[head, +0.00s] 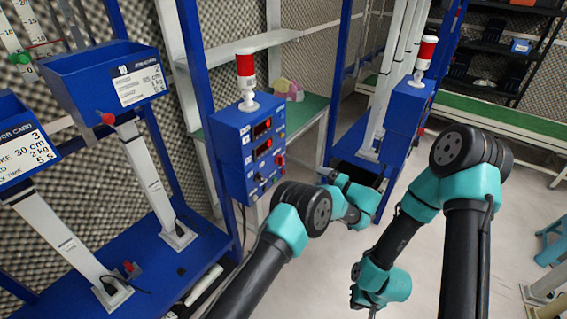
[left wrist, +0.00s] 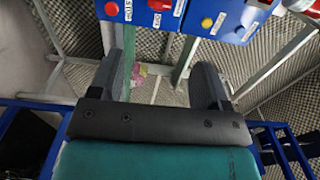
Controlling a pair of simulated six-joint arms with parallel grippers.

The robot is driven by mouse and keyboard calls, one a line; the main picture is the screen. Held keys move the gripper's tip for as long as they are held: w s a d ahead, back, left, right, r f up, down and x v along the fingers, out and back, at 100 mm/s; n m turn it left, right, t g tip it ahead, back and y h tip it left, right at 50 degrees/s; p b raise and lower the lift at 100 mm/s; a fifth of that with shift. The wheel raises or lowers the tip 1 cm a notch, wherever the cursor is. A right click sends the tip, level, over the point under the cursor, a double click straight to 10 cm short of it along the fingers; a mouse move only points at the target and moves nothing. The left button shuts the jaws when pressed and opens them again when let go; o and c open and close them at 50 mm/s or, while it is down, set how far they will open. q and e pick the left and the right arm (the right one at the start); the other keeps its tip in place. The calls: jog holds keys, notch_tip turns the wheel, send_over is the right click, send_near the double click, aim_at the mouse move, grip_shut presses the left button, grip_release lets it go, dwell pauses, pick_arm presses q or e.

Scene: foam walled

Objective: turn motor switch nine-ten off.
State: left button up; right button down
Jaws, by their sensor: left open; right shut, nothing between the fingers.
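A blue control box (head: 248,150) with a red-and-white beacon stands at the centre of the head view. Its front has two red displays, a red knob (head: 280,160), a dark switch (head: 259,178) and small labels I cannot read. I cannot tell which control is nine-ten. My left gripper (head: 334,180) is right of this box, partly hidden by its arm. The left wrist view shows its two dark fingers (left wrist: 160,70) spread and empty, with blue panels (left wrist: 185,10) with buttons beyond. My right gripper (head: 364,300) hangs low over the floor, shut and empty.
A second blue box (head: 408,105) with a beacon stands farther back on the right. Blue job-card bins (head: 110,75) on white posts are at the left. A green-topped bench (head: 303,115) stands behind the central box. Pale floor is open at lower right.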

aim_at(283, 162)
pick_arm(q)
jog(key=x, duration=1.7)
jog(key=shift+a, duration=0.1)
jog(key=c, duration=0.9)
